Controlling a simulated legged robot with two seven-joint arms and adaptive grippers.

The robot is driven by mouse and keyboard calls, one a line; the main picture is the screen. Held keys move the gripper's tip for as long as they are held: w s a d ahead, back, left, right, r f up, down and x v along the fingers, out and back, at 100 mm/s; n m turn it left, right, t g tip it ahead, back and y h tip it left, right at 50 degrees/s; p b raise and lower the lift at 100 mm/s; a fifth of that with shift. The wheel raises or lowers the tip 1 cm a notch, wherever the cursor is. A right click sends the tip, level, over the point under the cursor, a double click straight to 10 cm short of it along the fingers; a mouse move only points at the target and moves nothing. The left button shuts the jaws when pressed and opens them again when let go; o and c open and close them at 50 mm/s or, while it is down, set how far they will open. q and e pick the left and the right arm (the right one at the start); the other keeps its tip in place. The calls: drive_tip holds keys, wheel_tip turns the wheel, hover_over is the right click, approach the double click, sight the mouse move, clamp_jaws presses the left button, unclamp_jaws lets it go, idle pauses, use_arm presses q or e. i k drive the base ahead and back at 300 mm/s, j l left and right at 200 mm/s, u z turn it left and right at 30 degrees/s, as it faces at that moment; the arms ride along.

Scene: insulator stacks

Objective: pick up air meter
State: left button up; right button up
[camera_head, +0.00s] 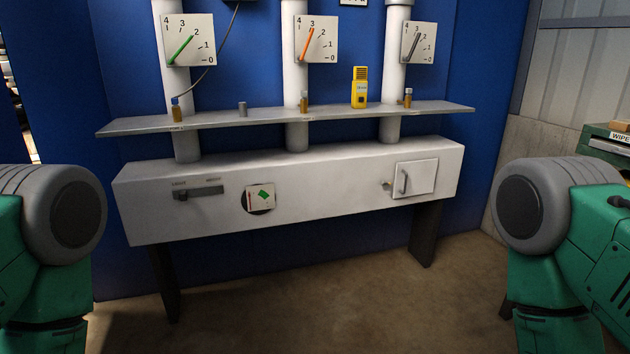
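Green and grey links of my arms show at the left and right edges of the head view. Neither gripper is in view.
Three white pipes with dial gauges (189,40) pass through the shelf. Small amber fittings (408,98) and a grey cylinder (242,109) stand along it. Below is a white cabinet (320,205) with a handled door (414,179). Open floor (330,310) lies in front.

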sight(360, 84)
drive_tip(key=i+z, duration=0.15)
drive_tip(key=i, duration=0.4)
drive_tip(key=i+j+z, duration=0.15)
drive_tip(key=i, duration=0.4)
drive_tip(key=i+j+z, duration=0.2)
drive_tip(key=i, duration=0.35)
